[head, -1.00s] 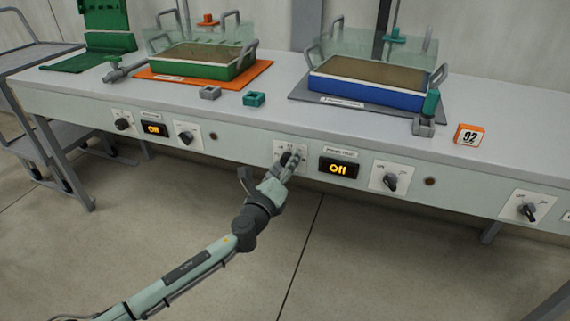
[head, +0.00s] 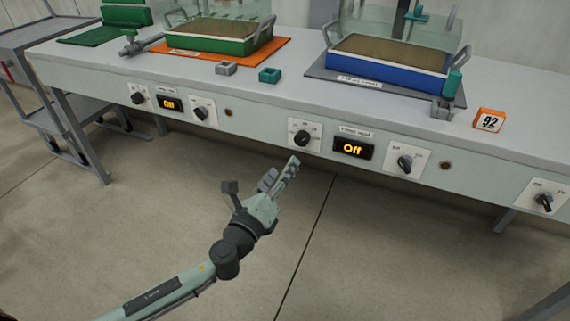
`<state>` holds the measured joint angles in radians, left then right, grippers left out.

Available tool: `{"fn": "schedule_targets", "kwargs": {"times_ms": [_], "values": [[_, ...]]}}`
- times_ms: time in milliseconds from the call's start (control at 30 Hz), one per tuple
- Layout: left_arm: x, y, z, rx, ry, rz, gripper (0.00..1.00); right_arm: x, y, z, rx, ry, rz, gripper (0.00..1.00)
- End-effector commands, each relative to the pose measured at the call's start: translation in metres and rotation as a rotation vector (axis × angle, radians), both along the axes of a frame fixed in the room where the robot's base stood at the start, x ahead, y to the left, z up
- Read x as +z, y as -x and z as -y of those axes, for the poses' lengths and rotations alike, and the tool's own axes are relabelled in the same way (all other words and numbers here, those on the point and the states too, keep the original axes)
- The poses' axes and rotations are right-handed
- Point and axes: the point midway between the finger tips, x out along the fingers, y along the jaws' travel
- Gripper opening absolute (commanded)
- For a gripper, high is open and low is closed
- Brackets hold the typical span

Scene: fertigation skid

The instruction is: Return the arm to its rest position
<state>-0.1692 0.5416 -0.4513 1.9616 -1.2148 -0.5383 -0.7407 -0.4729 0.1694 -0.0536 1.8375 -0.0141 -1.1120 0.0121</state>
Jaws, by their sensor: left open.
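My left arm comes in from the lower left of the head view. My left gripper (head: 262,184) is open and empty, in front of and below the bench's front panel. It is apart from the dark rotary knob (head: 302,138) on its white plate, which is above and to the right of the fingers. My right gripper is not in view.
The bench (head: 330,118) carries a green tray (head: 216,49) on an orange mat and a blue tray (head: 386,68) on a grey mat. More knobs (head: 405,163) line the front panel. A grey cart (head: 60,95) stands at the left. Floor before the bench is clear.

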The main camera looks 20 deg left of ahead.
Motion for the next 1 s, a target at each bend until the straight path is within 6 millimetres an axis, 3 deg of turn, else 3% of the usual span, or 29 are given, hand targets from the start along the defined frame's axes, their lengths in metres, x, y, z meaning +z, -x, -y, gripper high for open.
{"fn": "schedule_targets", "kwargs": {"times_ms": [400,533,667,767,900,1000], "values": [[0.0,0.0,0.0,0.001,0.002,0.0,0.54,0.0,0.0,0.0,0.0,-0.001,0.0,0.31],[-0.015,0.002,-0.014,0.058,0.107,-0.046,0.54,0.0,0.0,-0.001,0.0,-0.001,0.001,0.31],[-0.067,0.018,-0.053,0.253,0.435,-0.182,0.54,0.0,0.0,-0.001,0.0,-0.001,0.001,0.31],[-0.127,0.049,-0.083,0.483,0.766,-0.309,0.54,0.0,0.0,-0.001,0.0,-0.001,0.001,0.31],[-0.21,0.115,-0.1,0.832,1.186,-0.459,0.54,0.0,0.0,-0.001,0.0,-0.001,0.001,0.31],[-0.254,0.164,-0.095,1.067,1.426,-0.537,0.54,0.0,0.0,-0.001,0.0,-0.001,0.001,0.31]]}}
